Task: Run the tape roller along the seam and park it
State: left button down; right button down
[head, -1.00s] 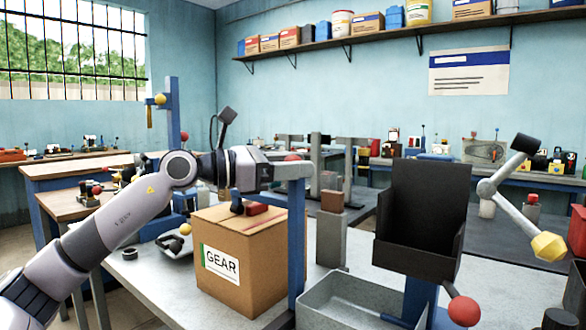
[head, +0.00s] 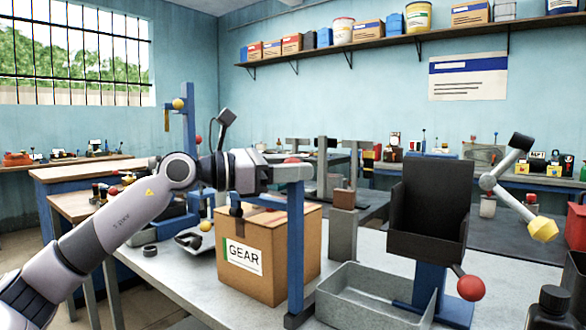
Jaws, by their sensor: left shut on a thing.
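The cardboard box (head: 289,262), with a GEAR label, stands on the grey bench, left of the blue post. A reddish strip (head: 268,205) shows on its top, partly behind my wrist. My left gripper (head: 267,172) is above the box, pointing right toward the grey bar on the post. It is shut on what I take to be the tape roller, mostly hidden. A small dark piece (head: 236,209) shows below my wrist near the box's top left edge; I cannot tell whether it touches the box. My right gripper is not in view.
The blue post (head: 296,255) with a grey top bar stands close beside my gripper. A grey tray (head: 365,308) and a black upright holder (head: 430,210) are to the right. A lever with a yellow knob (head: 542,229) sticks out at far right. Small clamps lie left of the box.

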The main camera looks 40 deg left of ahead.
pick_arm(q)
jog(key=shift+d+f, duration=0.1)
jog(key=shift+d, duration=0.05)
jog(key=c, duration=1)
grip_release()
jog(key=o, duration=0.3)
jog(key=shift+s, duration=0.25)
jog(key=shift+o, duration=0.2)
jog(key=shift+s+a+b, duration=0.15)
jog(key=shift+a+b, duration=0.05)
jog(key=shift+b, duration=0.25)
jog(key=b+v, duration=0.5)
jog(key=v, duration=0.1)
jog(key=shift+s+a, duration=0.2)
jog(key=shift+s, duration=0.15)
